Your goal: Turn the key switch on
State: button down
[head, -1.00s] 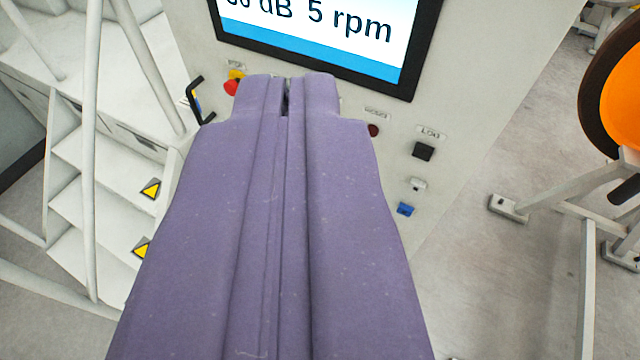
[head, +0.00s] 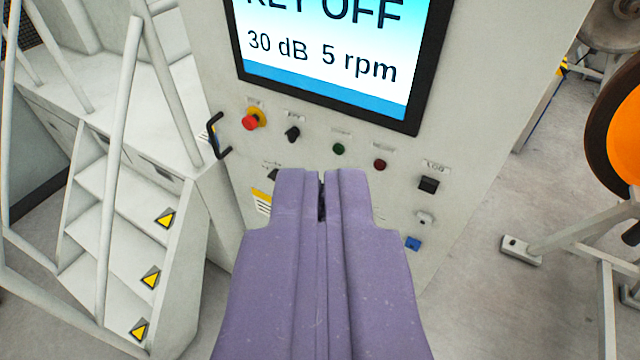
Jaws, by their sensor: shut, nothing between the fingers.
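The key switch (head: 292,134) is a small black knob on the light grey panel, below the screen. It sits between the red emergency stop and a green button, under a small label. The screen (head: 330,55) reads "KEY OFF", "30 dB" and "5 rpm", its top line partly cut off. My purple gripper (head: 321,178) is shut and empty. Its tips appear below and slightly right of the key switch, apart from it in the picture. The gripper hides part of the lower panel.
A red emergency stop (head: 251,121) on yellow, a green button (head: 339,149), a dark red button (head: 379,165) and a black LOG switch (head: 428,185) share the panel. A black handle (head: 216,137) juts out at its left edge. White stairs (head: 130,220) stand left; an orange wheel (head: 618,130) stands right.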

aim_at(292, 135)
jog(key=i+j+z, duration=0.1)
jog(key=i+z, duration=0.3)
jog(key=i+j+z, duration=0.3)
jog(key=i+z, duration=0.15)
jog(key=i, duration=0.1)
